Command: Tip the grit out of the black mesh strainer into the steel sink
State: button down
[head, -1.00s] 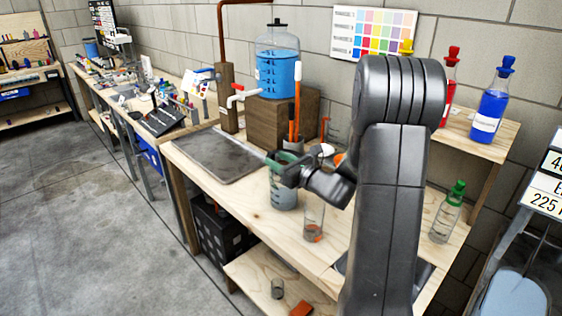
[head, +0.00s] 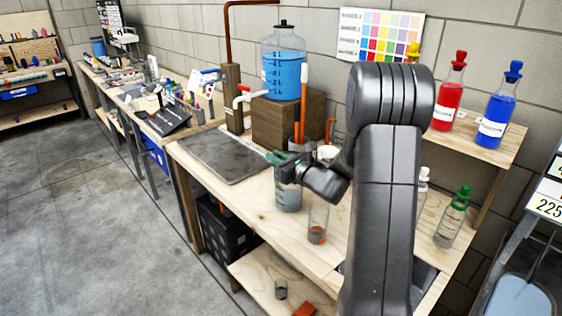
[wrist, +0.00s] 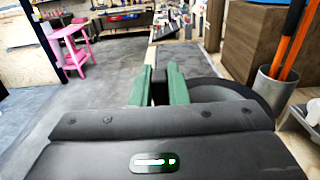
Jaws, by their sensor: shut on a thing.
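My gripper (head: 280,157) has green fingertips and is at the end of my dark grey arm, above the bench beside the right end of the steel sink (head: 232,158). In the wrist view, the green fingers (wrist: 158,88) are closed on a black piece between them, which I take for the handle of the black mesh strainer. A dark curved rim (wrist: 240,88) beside the right finger looks like the strainer's rim. The mesh and any grit cannot be made out.
A grey beaker (head: 288,196) stands just below my gripper. A glass with orange contents (head: 318,222) is to its right. Orange-handled tools (wrist: 293,38) stand in a grey cup. A wooden block (head: 283,120) carries a blue water jug (head: 283,72). A white-handled tap (head: 243,95) is behind the sink.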

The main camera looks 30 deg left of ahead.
notch_tip(320, 180, up, 9)
jog(key=shift+r, duration=0.2)
notch_tip(320, 180, up, 6)
jog(key=p, duration=0.4)
jog(key=shift+f, duration=0.25)
jog(key=shift+f, duration=0.15)
dwell(1.1)
